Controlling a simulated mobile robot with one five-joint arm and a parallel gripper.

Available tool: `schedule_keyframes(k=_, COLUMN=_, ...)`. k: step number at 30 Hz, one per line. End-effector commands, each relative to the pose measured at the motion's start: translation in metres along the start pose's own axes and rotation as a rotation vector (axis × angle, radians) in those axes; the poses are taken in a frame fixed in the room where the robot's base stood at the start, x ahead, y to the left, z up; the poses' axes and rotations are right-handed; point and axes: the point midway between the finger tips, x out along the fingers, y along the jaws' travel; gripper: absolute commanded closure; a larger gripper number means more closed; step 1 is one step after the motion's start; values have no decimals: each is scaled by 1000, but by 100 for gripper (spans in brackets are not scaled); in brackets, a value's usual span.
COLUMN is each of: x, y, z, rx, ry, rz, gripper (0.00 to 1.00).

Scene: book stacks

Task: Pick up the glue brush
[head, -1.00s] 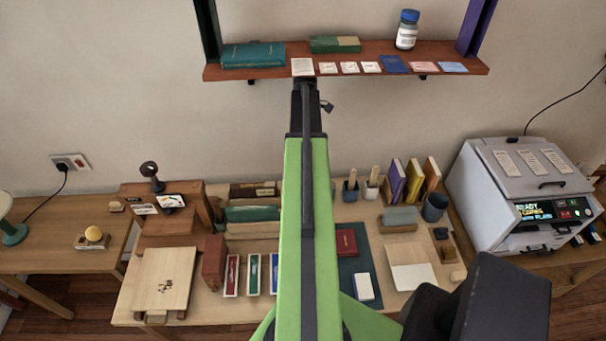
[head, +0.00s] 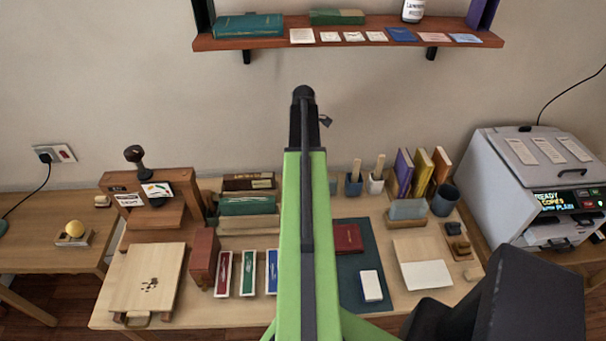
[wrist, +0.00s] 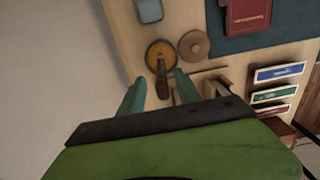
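In the wrist view, a round pot with an amber top (wrist: 153,50) stands on the table. A dark brown handle (wrist: 162,86), which looks like the glue brush, rises from it toward the camera. My gripper (wrist: 160,88) is open, with its two pale green fingers on either side of the handle and a gap visible. I cannot tell how far down the handle the fingers reach. In the head view my own green arm hides the pot, the brush and the fingers.
A flat wooden disc (wrist: 194,45) lies right beside the pot, with a thin stick below it. Two cups with wooden handles, one blue (head: 353,187) and one white (head: 375,186), stand right of my arm. A wall shelf (head: 345,36) hangs above the table.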

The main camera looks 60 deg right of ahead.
Motion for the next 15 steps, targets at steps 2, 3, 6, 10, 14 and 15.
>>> schedule_keyframes(k=2, x=16, y=-1, z=-2, rx=0, ry=0, rz=0, gripper=60)
schedule_keyframes(k=3, x=24, y=-2, z=-3, rx=0, ry=0, rz=0, gripper=60)
schedule_keyframes(k=6, x=42, y=-2, z=-4, rx=0, ry=0, rz=0, gripper=60)
schedule_keyframes(k=10, x=51, y=-2, z=-4, rx=-1, ry=0, rz=0, gripper=60)
schedule_keyframes(k=14, x=48, y=-2, z=-4, rx=-1, ry=0, rz=0, gripper=60)
schedule_keyframes(k=15, x=48, y=-2, z=-4, rx=-1, ry=0, rz=0, gripper=60)
